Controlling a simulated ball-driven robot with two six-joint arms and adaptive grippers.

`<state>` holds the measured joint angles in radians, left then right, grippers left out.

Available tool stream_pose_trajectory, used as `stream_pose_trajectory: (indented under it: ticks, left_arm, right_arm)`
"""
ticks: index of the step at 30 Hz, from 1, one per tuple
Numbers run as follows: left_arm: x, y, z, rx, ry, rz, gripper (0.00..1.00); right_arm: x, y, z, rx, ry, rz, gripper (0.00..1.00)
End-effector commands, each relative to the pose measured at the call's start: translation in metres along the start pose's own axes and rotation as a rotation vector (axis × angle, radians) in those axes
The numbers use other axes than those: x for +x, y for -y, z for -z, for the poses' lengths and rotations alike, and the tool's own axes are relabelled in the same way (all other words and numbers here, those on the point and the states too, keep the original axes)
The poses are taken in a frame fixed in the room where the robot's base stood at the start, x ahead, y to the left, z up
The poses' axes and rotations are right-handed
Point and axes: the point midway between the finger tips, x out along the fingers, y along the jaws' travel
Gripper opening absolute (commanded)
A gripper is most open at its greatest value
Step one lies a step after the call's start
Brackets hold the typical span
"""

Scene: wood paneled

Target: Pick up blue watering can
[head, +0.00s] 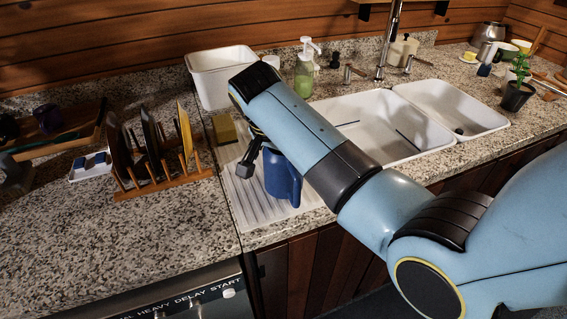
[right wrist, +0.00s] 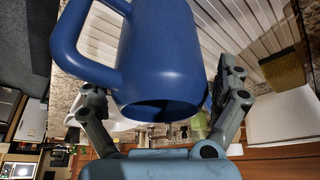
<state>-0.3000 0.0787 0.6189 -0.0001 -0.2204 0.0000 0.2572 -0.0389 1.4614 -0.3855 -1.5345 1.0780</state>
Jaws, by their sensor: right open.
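The blue watering can (head: 284,180) stands on the white ribbed drainboard, partly hidden behind my right forearm. In the right wrist view the can (right wrist: 165,50) fills the upper middle, with its handle loop to the left and a dark opening facing the camera. My right gripper (head: 249,158) is at the can, mostly hidden by my arm in the head view. In the wrist view its fingers (right wrist: 160,92) are spread, one on each side of the can. Whether either finger touches it, I cannot tell. My left gripper is not in view.
A wooden dish rack (head: 165,184) with plates stands left of the drainboard (head: 262,211). A yellow sponge (head: 224,130), a white tub (head: 215,72) and a green soap bottle (head: 304,75) are behind. A white double sink (head: 450,108) lies to the right.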

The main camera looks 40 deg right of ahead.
Motion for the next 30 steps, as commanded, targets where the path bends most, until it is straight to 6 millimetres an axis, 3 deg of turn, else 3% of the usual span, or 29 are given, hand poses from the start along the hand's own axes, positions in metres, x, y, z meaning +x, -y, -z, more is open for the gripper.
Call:
stream_pose_trajectory:
  ticks: [4, 11, 23, 30]
  left_arm:
    - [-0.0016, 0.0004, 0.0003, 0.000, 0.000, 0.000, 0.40]
    - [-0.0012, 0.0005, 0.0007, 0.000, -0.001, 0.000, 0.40]
    - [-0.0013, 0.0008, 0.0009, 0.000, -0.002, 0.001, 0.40]
    - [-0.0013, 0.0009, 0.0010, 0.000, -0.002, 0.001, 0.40]
  right_arm:
    - [0.0140, -0.0005, 0.0001, -0.001, -0.001, 0.000, 1.00]
    - [0.0154, -0.0002, -0.0004, -0.001, 0.000, 0.001, 0.99]
    - [0.0151, -0.0003, -0.0003, -0.001, -0.001, 0.001, 0.46]
    - [0.0149, -0.0001, 0.0000, -0.001, -0.001, 0.002, 0.45]
